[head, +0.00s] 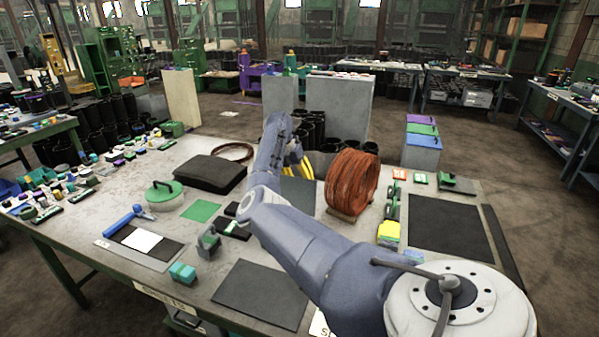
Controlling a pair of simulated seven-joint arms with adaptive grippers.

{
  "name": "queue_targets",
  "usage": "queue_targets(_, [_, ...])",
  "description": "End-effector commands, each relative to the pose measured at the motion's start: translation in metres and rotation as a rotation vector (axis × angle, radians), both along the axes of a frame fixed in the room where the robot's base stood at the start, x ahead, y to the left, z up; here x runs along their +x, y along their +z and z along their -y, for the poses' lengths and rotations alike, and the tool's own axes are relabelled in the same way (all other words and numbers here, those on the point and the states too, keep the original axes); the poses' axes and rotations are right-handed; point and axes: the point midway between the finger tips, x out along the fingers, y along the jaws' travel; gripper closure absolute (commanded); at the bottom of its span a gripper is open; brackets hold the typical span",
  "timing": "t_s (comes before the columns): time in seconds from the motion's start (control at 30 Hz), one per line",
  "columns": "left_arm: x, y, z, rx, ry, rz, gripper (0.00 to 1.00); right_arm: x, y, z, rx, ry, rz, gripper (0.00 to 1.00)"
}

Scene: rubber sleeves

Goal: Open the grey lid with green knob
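A low round pale-grey piece with a green top and a dark green raised handle (163,189) sits on the left part of the table; it best matches the lid with the green knob. It appears closed, with no gap visible under it. My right arm comes in from the bottom right and reaches across the middle of the table. Its far end, with my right gripper (284,128), is near the back edge, right of the lid and well apart from it. The fingers are too small and dark to read. My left gripper is not in view.
A black folded pad (211,173) lies right of the lid, with a green square (201,211) in front. A blue tool (127,219) lies left. A red-orange coil (352,182) stands right of my arm. Small parts crowd the table's left edge. A dark mat (261,294) lies at the front.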

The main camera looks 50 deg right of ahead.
Motion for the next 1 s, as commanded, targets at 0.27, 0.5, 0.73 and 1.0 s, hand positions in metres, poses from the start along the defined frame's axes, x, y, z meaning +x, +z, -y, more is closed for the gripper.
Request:
queue_targets(0.27, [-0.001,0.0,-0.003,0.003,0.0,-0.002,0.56,0.001,0.004,-0.002,0.002,0.001,0.001,0.52])
queue_targets(0.5, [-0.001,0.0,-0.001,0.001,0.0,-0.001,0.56,0.008,0.037,-0.011,0.001,0.002,0.003,0.52])
queue_targets(0.73, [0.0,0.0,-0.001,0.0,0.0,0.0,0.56,0.015,0.075,-0.021,0.001,0.001,0.003,0.52])
queue_targets(1.0, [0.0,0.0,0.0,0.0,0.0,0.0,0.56,0.02,0.105,-0.03,0.002,0.001,0.002,0.52])
